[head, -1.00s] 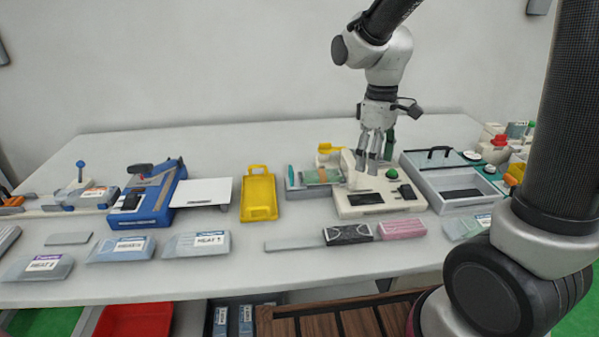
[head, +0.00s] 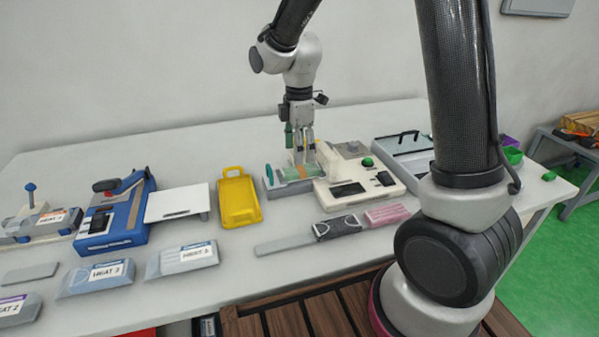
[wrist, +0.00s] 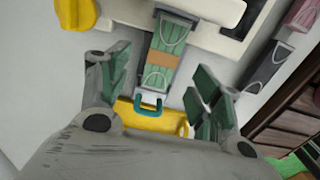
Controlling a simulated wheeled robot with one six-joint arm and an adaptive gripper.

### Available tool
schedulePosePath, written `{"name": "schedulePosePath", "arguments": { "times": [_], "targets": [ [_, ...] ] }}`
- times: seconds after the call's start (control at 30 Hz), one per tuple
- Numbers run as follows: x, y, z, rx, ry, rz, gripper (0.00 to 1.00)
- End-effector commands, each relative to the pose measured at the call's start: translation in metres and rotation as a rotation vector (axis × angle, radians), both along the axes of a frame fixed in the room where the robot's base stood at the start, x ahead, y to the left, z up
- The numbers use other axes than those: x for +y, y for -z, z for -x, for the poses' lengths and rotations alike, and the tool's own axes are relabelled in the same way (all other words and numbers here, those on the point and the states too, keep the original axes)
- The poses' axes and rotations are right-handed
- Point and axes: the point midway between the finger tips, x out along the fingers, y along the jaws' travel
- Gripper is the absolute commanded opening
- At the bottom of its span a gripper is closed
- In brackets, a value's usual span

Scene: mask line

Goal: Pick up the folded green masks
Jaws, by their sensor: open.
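The folded green masks (wrist: 165,50) form a flat pleated stack with white ear loops and a tan band around the middle. In the head view the masks (head: 296,172) lie on a grey tray (head: 289,192) beside the cream machine, partly hidden by my fingers. My gripper (head: 303,158) is above the stack, pointing down. In the wrist view my gripper (wrist: 162,97) is open and empty, with its green-padded fingers apart on either side of the stack's near end. I cannot tell the exact height left between fingertips and masks.
The cream machine (head: 336,196) with a green button stands close on the right. A yellow tray (head: 238,210) is on the left. A black mask pack (head: 338,228) and a pink pack (head: 386,215) lie in front. A blue sealer (head: 112,222) stands farther left.

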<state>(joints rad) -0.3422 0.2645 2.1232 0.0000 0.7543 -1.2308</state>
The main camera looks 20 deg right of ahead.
Motion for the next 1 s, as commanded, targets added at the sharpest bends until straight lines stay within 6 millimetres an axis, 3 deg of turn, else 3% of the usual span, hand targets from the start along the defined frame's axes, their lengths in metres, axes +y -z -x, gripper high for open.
{"name": "schedulePosePath", "arguments": {
  "times": [0.3,0.6,0.67,0.83,1.0],
  "targets": [
    [-0.002,0.047,0.004,0.002,0.002,0.001,0.64],
    [-0.002,0.054,0.004,-0.001,0.003,0.0,0.64],
    [-0.002,0.054,0.004,-0.001,0.003,0.0,0.57],
    [-0.002,0.054,0.004,-0.001,0.003,0.0,0.26],
    [-0.002,0.054,0.004,-0.001,0.003,0.0,0.23]
  ]
}}
